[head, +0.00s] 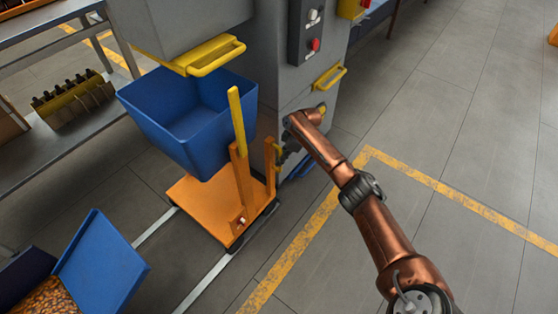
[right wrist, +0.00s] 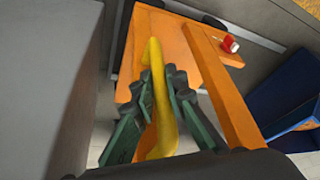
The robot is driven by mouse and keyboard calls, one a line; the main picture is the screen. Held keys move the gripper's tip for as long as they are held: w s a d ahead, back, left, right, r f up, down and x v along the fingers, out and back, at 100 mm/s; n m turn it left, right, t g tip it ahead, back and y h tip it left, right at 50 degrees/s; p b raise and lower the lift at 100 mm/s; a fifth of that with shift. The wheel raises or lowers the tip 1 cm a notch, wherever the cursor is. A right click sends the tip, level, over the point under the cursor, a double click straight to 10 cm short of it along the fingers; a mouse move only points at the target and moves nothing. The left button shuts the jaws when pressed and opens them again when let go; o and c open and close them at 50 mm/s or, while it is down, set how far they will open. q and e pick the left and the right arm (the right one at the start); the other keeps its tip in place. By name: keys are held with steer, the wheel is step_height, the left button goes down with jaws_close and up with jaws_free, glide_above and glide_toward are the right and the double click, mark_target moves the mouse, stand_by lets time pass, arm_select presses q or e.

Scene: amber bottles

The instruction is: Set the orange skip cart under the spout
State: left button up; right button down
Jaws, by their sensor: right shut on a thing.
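The orange skip cart (head: 200,206) stands on the floor, carrying a blue skip (head: 185,130). The skip is directly below the grey machine's spout (head: 195,62), which has a yellow handle; exact alignment cannot be told. My right gripper (head: 281,155) is at the cart's upright posts, on the machine side. In the right wrist view its green fingers (right wrist: 161,92) are shut around the cart's yellow bar (right wrist: 156,70), beside an orange post (right wrist: 222,85). The visible inside of the skip looks empty. My left gripper is not in view.
The grey machine (head: 270,90) with a control box (head: 312,30) stands close behind the cart. A metal shelf (head: 75,140) is at left. Another blue bin (head: 100,262) with brown contents is lower left. Pale floor rails (head: 205,281) run past the cart. Floor at right is clear.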

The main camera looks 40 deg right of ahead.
steer(key=shift+w+d, duration=0.15)
steer(key=c, duration=1.9)
jaws_free()
steer(key=shift+c, duration=0.2)
steer(key=v, duration=1.2)
steer(key=shift+f, duration=0.1)
